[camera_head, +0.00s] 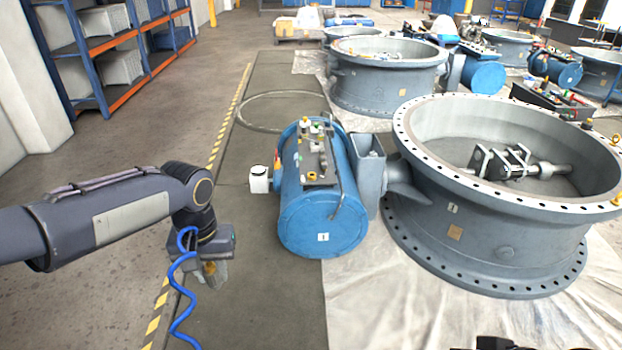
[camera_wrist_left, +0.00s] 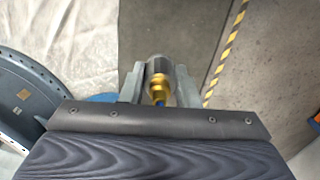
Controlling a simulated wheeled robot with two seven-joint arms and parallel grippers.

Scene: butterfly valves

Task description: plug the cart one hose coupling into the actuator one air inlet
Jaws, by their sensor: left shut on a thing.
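My left gripper (camera_head: 212,272) points down over the floor, left of and nearer than the blue actuator. In the left wrist view it (camera_wrist_left: 160,80) is shut on the hose coupling (camera_wrist_left: 158,67), a grey cylinder with a brass part. The blue hose (camera_head: 178,285) hangs in a coil beside the gripper in the head view. The blue actuator cylinder (camera_head: 322,225) lies beside the nearest large valve (camera_head: 470,235). A label with a "1" seems to be on its near end. Small fittings (camera_head: 308,150) sit on its top; I cannot tell which is the air inlet.
A white box (camera_head: 259,179) stands out from the actuator's left side. More grey valves (camera_head: 385,75) with blue cylinders stand farther back. Shelving (camera_head: 110,50) lines the left wall. The floor between shelving and actuator is clear, with a yellow-black stripe (camera_head: 217,145).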

